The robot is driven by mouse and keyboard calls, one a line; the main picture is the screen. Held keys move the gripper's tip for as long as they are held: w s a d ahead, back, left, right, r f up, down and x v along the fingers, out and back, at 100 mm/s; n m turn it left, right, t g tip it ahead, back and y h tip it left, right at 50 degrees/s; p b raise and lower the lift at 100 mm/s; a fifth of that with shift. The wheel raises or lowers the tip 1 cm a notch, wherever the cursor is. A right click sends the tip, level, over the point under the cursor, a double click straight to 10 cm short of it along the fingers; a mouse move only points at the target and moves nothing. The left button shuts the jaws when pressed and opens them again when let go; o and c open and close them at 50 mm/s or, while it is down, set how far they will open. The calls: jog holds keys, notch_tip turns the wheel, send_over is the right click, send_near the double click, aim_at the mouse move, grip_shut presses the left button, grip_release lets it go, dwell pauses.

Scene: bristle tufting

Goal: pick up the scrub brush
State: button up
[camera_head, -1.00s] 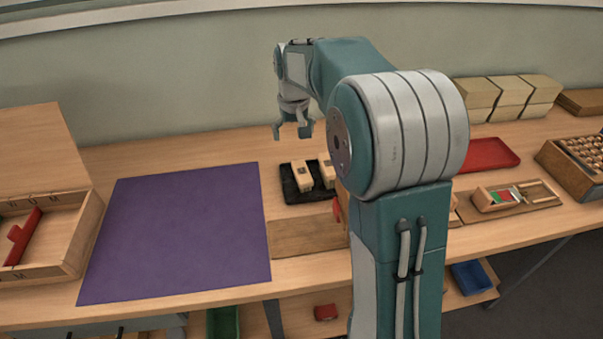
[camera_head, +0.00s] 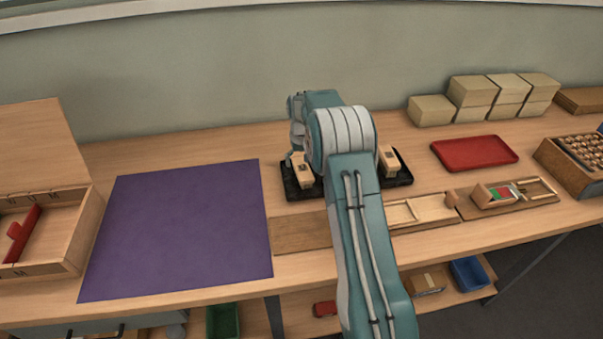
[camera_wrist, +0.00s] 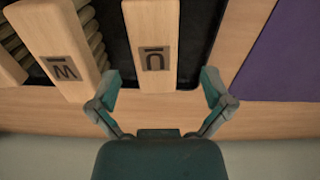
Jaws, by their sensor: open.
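Wooden scrub brush blocks lie on a black tray (camera_head: 290,189). The left block (camera_head: 302,170) is pale wood with a dark mark at its far end. Another block (camera_head: 388,159) shows right of my arm. In the wrist view, one block marked "U" (camera_wrist: 150,45) reaches between the fingers of my gripper (camera_wrist: 162,90), and one marked "W" or "M" (camera_wrist: 58,48) lies to its left with tan bristle-like rows beside it. My gripper is open, with a gap visible on both sides of the "U" block. In the head view my arm hides most of the gripper and the tray's middle.
A purple mat (camera_head: 178,230) lies left of the tray, beyond it an open wooden box (camera_head: 75,232). Right are a red tray (camera_head: 474,152), stacked tan blocks (camera_head: 433,110) and a bead box (camera_head: 577,162). The wall is close behind.

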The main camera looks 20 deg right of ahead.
aim_at(303, 168)
jog(key=f, duration=0.5)
jog(key=shift+w+d+f, duration=0.1)
jog(key=shift+d+f, duration=0.1)
jog(key=shift+d, duration=0.15)
jog(key=shift+a, duration=0.1)
jog(key=c, duration=1.2)
